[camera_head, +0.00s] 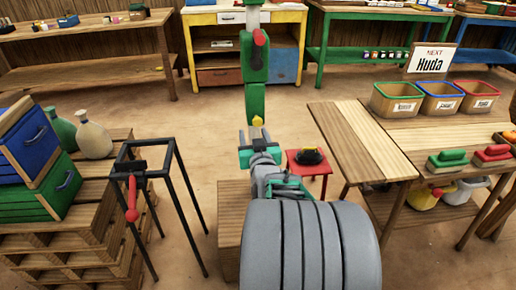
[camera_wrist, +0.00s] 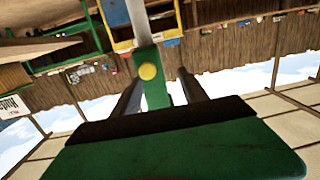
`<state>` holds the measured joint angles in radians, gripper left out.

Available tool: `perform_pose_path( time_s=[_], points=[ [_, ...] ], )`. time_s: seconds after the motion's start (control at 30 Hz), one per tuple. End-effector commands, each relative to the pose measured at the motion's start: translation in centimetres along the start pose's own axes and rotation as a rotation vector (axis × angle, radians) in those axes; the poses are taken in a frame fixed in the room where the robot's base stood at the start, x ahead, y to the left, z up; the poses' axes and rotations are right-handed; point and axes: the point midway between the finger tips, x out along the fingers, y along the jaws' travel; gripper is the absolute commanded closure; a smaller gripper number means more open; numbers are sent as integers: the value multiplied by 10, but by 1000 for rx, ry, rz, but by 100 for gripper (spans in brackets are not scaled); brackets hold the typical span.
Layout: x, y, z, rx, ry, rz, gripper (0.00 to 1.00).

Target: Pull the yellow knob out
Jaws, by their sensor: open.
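The yellow knob (camera_head: 257,121) sits low on the front of a green upright post (camera_head: 255,95) in the head view. In the wrist view the round yellow knob (camera_wrist: 148,71) shows on the green post, between my two fingers. My gripper (camera_head: 257,136) is open, close in front of the knob and just below it in the head view. Its fingertips (camera_wrist: 158,80) lie on either side of the post in the wrist view. I see no finger touching the knob, but the exact gap in depth is hard to tell.
A red lever (camera_head: 260,38) is higher on the post. A black stand with a red handle (camera_head: 131,200) is at left. A small red stool (camera_head: 308,168) with a dark object is right of my gripper. A wooden table (camera_head: 365,150) stands further right.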

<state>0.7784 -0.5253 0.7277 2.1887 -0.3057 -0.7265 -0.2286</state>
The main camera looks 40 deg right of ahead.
Motion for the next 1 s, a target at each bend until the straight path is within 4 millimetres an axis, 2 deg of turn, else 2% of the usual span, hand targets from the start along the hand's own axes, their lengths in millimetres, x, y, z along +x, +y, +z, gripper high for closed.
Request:
perform_pose_path(
  time_s=[0.03,0.13,0.27,0.5,0.6,0.87,1.0],
  points=[
    [1,13,10,5,35,29,49],
    [4,23,5,8,69,51,49],
    [23,23,2,8,70,49,49],
    [66,25,-1,8,68,49,49],
    [75,25,-2,8,68,49,49],
    [77,25,-3,8,68,49,49],
    [77,25,-3,8,68,49,61]
  ],
)
